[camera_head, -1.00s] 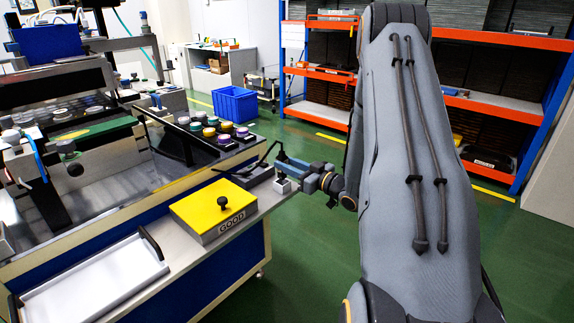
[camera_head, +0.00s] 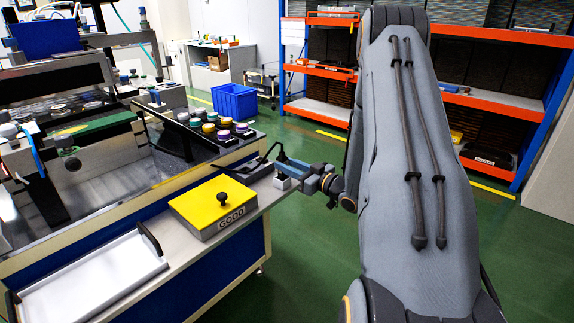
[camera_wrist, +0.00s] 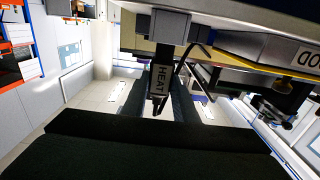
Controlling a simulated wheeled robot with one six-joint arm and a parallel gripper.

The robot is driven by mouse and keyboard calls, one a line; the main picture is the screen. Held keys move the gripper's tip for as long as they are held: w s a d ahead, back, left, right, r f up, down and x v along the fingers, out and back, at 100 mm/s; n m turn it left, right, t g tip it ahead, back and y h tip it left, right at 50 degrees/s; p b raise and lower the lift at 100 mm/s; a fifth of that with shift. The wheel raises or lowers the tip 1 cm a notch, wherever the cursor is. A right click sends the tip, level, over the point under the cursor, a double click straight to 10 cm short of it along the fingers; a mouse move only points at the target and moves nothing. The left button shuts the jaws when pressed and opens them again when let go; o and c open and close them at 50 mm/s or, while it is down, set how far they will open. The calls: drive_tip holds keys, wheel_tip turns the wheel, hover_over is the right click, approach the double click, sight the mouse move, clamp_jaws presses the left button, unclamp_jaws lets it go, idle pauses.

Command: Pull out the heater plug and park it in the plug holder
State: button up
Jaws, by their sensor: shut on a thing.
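The dark plug marked HEAT (camera_wrist: 160,77) is upright in the wrist view, which shows the scene upside down. Its end meets a grey block (camera_wrist: 172,27) at the bench edge; I cannot tell how deep it sits. My gripper (camera_wrist: 157,105) is shut on the plug, with dark fingers either side. In the head view my gripper (camera_head: 284,164) is at the bench's right corner, just above the small pale block (camera_head: 283,182). A black cable loops beside the plug. I cannot clearly make out the plug holder.
A yellow-topped GOOD box (camera_head: 215,203) with a black knob sits left of my gripper. A dark box (camera_head: 257,171) is closer. A white tray (camera_head: 95,280) lies at the front left. Floor right of the bench is clear.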

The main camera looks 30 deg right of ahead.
drive_tip(key=shift+f+b, duration=0.5)
drive_tip(key=shift+f, duration=0.55)
drive_tip(key=o, duration=1.1)
drive_tip(key=shift+o, duration=0.2)
drive_tip(key=v, duration=0.7)
drive_tip(key=shift+s+b, duration=0.4)
